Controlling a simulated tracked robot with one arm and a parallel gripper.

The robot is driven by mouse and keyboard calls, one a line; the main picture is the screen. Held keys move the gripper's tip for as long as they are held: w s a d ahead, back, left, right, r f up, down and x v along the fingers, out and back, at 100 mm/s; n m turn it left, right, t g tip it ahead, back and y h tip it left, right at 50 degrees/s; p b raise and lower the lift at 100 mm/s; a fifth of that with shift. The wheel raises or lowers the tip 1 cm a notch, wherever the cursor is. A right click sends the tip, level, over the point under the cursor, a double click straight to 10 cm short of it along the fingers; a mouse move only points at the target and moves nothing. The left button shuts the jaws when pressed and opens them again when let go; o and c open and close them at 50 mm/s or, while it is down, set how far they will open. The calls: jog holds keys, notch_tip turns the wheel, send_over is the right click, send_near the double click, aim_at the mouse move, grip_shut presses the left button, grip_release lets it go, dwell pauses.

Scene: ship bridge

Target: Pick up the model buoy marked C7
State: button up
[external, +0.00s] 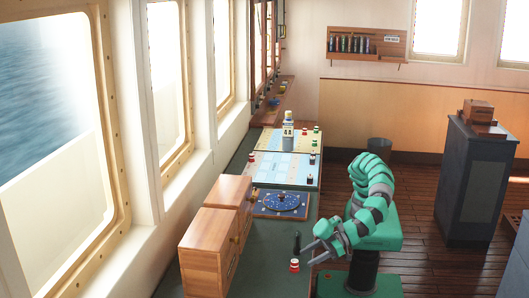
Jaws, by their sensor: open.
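A small red-and-white model buoy (294,265) stands upright on the near part of the green counter (262,262). My gripper (309,254) is open just right of it, with its fingers pointing left. They look apart from the buoy, and nothing shows between them. More small red and dark model buoys stand on the charts farther back, such as a red one (252,157) and a dark one (309,180). No marking is legible on any buoy, so I cannot tell which is C7.
A dark upright object (297,242) stands close behind my gripper. Wooden drawer boxes (207,250) stand at the left, and a blue round-dial board (280,204) lies behind. A pale bottle-like object (288,131) stands between the charts. A dark cabinet (472,180) is at right.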

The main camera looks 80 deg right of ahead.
aim_at(290, 268)
jog(key=shift+b+x, duration=0.75)
jog(key=shift+x, duration=2.9)
jog(key=shift+w+a+f, duration=0.1)
jog(key=shift+w+a, duration=0.15)
jog(key=shift+w, duration=0.25)
jog(key=c, duration=1)
